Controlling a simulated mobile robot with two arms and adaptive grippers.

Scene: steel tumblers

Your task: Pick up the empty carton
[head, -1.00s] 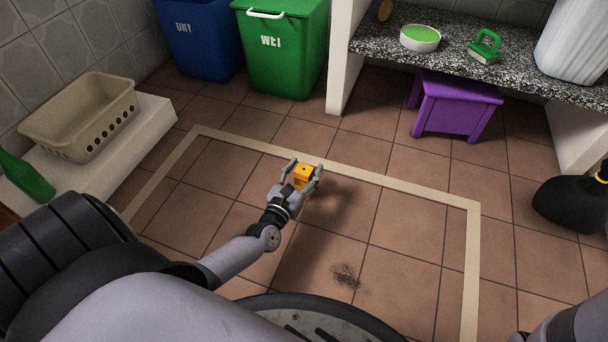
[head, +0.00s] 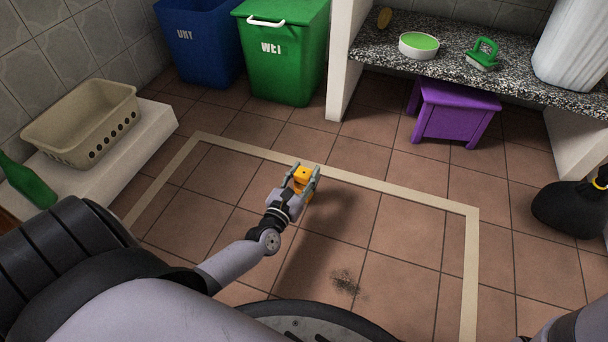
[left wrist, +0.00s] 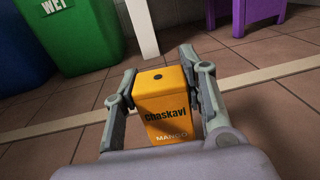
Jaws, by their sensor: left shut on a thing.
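The carton (head: 303,175) is a small orange box. In the left wrist view the carton (left wrist: 166,108) reads "Chaskavi" and "MANGO" and has a small dark hole in its top. My left gripper (head: 304,178) is shut on it, with one finger against each side. In the left wrist view the gripper (left wrist: 160,95) frames the carton, which stands roughly upright between the fingers. A shadow lies on the tiles to its right. I cannot tell how far its base is from the floor. My right gripper is not in view.
A blue bin (head: 198,45) and a green bin (head: 283,55) stand at the back. A purple stool (head: 455,112) is under the stone counter (head: 450,62). A black bag (head: 570,207) lies at right, a beige basket (head: 80,120) on the left ledge. The taped floor area is mostly clear.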

